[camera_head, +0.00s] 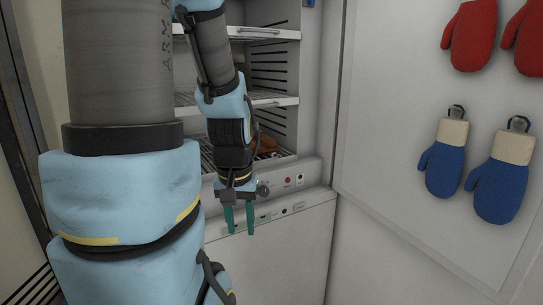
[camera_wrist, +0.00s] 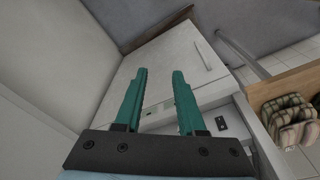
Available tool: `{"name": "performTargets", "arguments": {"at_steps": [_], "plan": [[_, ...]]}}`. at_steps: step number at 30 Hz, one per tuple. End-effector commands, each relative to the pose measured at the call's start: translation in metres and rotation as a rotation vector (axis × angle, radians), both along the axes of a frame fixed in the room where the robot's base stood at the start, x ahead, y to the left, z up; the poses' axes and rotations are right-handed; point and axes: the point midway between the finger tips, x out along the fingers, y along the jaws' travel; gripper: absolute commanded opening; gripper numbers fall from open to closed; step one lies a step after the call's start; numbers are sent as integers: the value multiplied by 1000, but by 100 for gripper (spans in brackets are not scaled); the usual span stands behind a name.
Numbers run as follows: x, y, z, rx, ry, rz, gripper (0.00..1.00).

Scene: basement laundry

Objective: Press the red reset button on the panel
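The red button (camera_head: 288,181) is a small round dot on the pale panel (camera_head: 312,172) below the open shelf compartment, in the head view. A dark knob (camera_head: 263,190) is left of it and a small dark-centred fitting (camera_head: 300,178) is right of it. My gripper (camera_head: 239,232) points down in front of the cabinet, left of and lower than the red button. Its two teal fingers are apart with nothing between them. In the wrist view my gripper (camera_wrist: 160,72) also shows open; I cannot make out the red button there.
Wire shelves (camera_head: 262,101) fill the open compartment above the panel, with a brown item (camera_head: 266,144) on the lowest. A lower strip (camera_head: 298,208) carries more small controls. Blue mitts (camera_head: 500,178) and red mitts (camera_head: 470,36) hang at right. A checked item (camera_wrist: 290,122) shows in the wrist view.

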Motion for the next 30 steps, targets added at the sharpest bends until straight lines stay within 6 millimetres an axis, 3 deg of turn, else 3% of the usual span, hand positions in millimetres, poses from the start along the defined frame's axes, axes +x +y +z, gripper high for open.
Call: {"name": "performTargets", "arguments": {"at_steps": [1,10,30], "plan": [[0,0,0,0,0,0,32],[0,0,0,0,0,0,0],[0,0,0,0,0,0,0]]}}
